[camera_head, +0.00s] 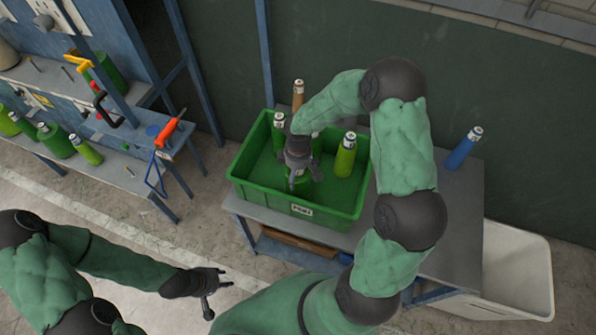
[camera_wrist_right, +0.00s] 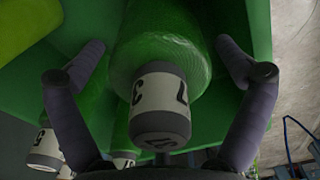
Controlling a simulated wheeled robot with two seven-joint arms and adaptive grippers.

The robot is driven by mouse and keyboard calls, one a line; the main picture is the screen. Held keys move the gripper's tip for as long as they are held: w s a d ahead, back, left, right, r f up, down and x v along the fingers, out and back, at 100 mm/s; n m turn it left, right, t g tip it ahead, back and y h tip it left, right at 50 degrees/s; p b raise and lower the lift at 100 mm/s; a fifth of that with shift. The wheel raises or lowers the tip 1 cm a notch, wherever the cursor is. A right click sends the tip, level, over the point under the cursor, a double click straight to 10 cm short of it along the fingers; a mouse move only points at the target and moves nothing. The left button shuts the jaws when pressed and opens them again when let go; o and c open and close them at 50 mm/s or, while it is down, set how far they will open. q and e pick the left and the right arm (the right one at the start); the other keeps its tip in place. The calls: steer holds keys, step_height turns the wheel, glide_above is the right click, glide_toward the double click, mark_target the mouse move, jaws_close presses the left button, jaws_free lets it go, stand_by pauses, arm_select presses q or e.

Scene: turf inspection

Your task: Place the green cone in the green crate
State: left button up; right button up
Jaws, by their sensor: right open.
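The green crate (camera_head: 332,212) stands on a grey table. A green cone (camera_head: 302,186) with a white-banded, dark-tipped top is inside it, mostly hidden under my right gripper (camera_head: 299,168). In the right wrist view the green cone (camera_wrist_right: 160,50) lies between the spread fingers of my right gripper (camera_wrist_right: 160,48), with a gap on each side and its numbered white band toward the camera. The right gripper is open. My left gripper (camera_head: 208,288) is open and empty, low over the floor at the lower left, away from the crate.
Other cones share the crate: a dark green one (camera_head: 279,132) and a lighter green one (camera_head: 345,155). A brown cone (camera_head: 298,95) stands behind the crate. A blue cone (camera_head: 463,148) is on the table's right (camera_head: 455,215). A white bin (camera_head: 520,262) stands right. A tool bench (camera_head: 120,130) is left.

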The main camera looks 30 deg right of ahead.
steer(key=shift+r, duration=0.25)
step_height(320, 180, up, 12)
steer(key=shift+f+p, duration=0.1)
steer(key=shift+p, duration=0.95)
